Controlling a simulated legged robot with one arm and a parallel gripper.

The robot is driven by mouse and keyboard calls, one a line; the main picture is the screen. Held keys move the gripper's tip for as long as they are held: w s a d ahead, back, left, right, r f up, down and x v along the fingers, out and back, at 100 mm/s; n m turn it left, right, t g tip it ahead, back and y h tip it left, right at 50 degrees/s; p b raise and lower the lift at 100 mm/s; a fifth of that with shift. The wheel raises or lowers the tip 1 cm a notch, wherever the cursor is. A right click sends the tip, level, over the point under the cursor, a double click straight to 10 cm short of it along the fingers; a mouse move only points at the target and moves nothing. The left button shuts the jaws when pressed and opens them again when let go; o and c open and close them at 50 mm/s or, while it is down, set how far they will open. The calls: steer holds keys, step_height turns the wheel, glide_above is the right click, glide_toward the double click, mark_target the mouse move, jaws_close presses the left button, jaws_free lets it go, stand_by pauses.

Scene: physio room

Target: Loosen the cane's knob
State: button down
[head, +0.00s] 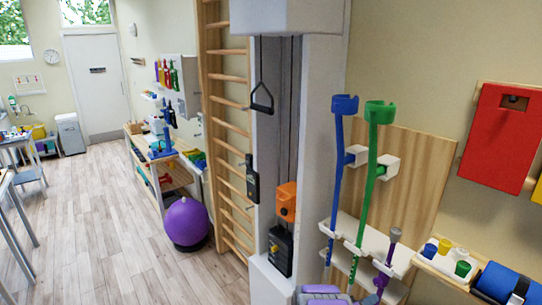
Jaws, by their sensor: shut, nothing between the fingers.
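A short purple cane (383,277) with a grey upper end (395,236) stands at the lower right, at the white holder by the wooden panel. Its lower part runs out of the picture. I cannot make out a knob on it for certain. A grey and purple shape (322,293) is cut off by the bottom edge, left of the cane; I cannot tell what it is. I see no fingertips of my gripper in this view.
A blue crutch (337,185) and a green crutch (371,190) stand close left of the cane. A white shelf (377,240) surrounds them. A tray (449,263) with coloured cups lies to the right. A pulley column (322,120) stands left. Open floor (110,220) lies farther left.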

mark_target(378, 282)
steer(key=shift+v, duration=1.35)
steer(key=w+d+r+n+g+b, duration=0.1)
steer(key=w+d+r+n+b, duration=0.1)
steer(key=d+n+b, duration=0.3)
steer(key=shift+w, duration=0.6)
steer(key=shift+w+a+r+p, duration=0.1)
steer(key=shift+r+p, duration=0.05)
steer(key=shift+p, duration=0.55)
stand_by(0.4)
steer(key=shift+p, duration=2)
